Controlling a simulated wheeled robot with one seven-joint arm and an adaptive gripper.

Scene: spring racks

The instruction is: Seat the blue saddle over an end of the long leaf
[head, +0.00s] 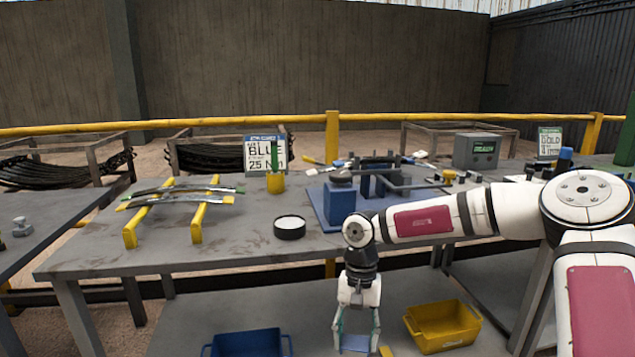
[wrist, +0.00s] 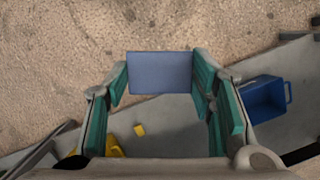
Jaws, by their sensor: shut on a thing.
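My gripper (head: 357,338) hangs low in front of the workbench in the head view, fingers pointing down. It is shut on the blue saddle (head: 355,344), a small flat blue piece between the fingertips. In the wrist view the saddle (wrist: 160,73) shows as a plain blue rectangle between the green finger pads. Long grey leaves (head: 176,192) lie crosswise on yellow supports at the bench's left, well up and left of my gripper. I cannot tell which one is the long leaf. No leaf shows in the wrist view.
A blue bin (head: 247,333) and a yellow bin (head: 443,326) stand below the bench; the blue bin (wrist: 265,97) also shows in the wrist view. A black round dish (head: 289,227) and a blue fixture (head: 338,203) stand on the bench.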

